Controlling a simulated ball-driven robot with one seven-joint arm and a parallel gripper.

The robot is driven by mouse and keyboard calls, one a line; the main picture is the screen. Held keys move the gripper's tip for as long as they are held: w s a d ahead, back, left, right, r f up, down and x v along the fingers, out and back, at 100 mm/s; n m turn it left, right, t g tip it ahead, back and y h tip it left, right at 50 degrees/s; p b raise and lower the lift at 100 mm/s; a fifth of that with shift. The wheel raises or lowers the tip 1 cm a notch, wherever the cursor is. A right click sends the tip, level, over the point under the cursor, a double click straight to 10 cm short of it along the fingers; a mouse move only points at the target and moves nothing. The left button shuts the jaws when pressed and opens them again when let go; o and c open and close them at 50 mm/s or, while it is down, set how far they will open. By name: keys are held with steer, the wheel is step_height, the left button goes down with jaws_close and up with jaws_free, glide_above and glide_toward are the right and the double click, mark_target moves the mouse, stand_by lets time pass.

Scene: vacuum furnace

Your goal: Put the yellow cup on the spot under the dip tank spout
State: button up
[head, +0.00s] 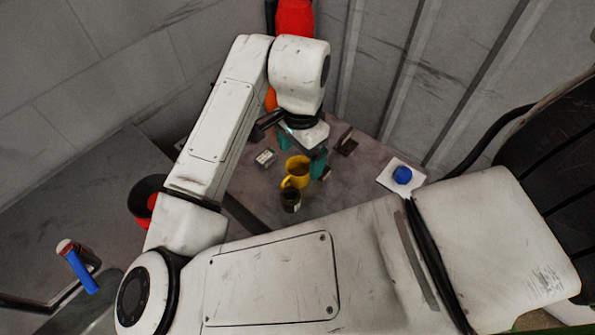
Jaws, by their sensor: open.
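The yellow cup (296,174) stands on the grey-brown work surface, near the middle of the head view. My gripper (302,155) is just above and behind it in the picture, with its teal fingers spread apart. The fingers overlap the area at the cup's far side; I cannot tell whether they touch it. Nothing shows held between them. I cannot make out the dip tank spout or the spot under it for certain; my arm hides part of the surface.
A dark jar (290,201) stands close in front of the cup. A small grey box (265,158) lies left, a brown block (345,142) right. A blue object (402,175) sits on a white square (390,184) farther right.

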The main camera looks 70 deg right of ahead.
mark_target(297, 166)
steer(key=shift+w+a+f+p, duration=0.1)
steer(key=shift+w+f+p, duration=0.1)
steer(key=shift+f, duration=1.4)
steer(key=shift+w+a+f+p, duration=0.1)
steer(key=shift+f+p, duration=0.05)
steer(key=shift+f, duration=1.45)
steer(key=c, duration=1.2)
steer(key=shift+r, duration=0.15)
steer(key=shift+r, duration=0.5)
steer(key=s+a+r+p, duration=0.5)
steer(key=s+a+r, duration=0.4)
steer(key=r, duration=0.3)
steer(key=shift+s+a+p, duration=0.25)
steer(key=shift+a+p, duration=0.1)
steer(key=shift+a, duration=0.1)
